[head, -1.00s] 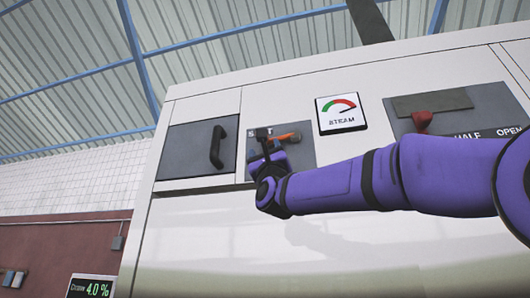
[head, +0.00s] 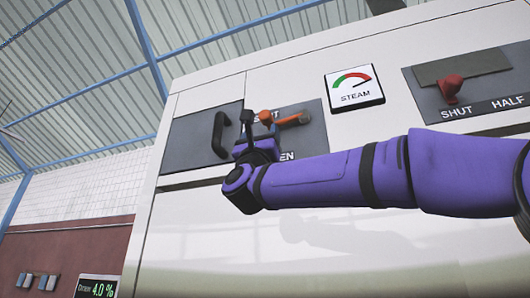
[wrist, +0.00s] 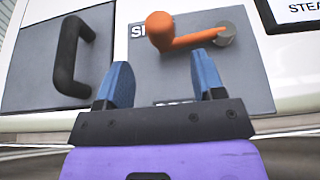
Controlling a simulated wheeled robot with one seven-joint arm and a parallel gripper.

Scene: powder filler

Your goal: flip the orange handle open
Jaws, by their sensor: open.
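The orange handle (head: 285,119) is a lever on a grey plate of the white machine. In the wrist view the orange handle (wrist: 190,37) runs from a metal pivot at the right to a rounded knob at the left, near partly covered letters. My gripper (head: 248,125) is at the left end of the handle in the head view. In the wrist view my gripper (wrist: 163,78) is open, its two blue fingers apart and pointing at the plate just below the handle. Nothing is between the fingers. Whether a finger touches the handle I cannot tell.
A black door handle (wrist: 73,56) on a grey panel is close to the left. A STEAM gauge (head: 354,88) is at the right. A red lever (head: 451,87) on another plate, marked SHUT and HALF, is further right. A display (head: 96,288) reads 4.0 %.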

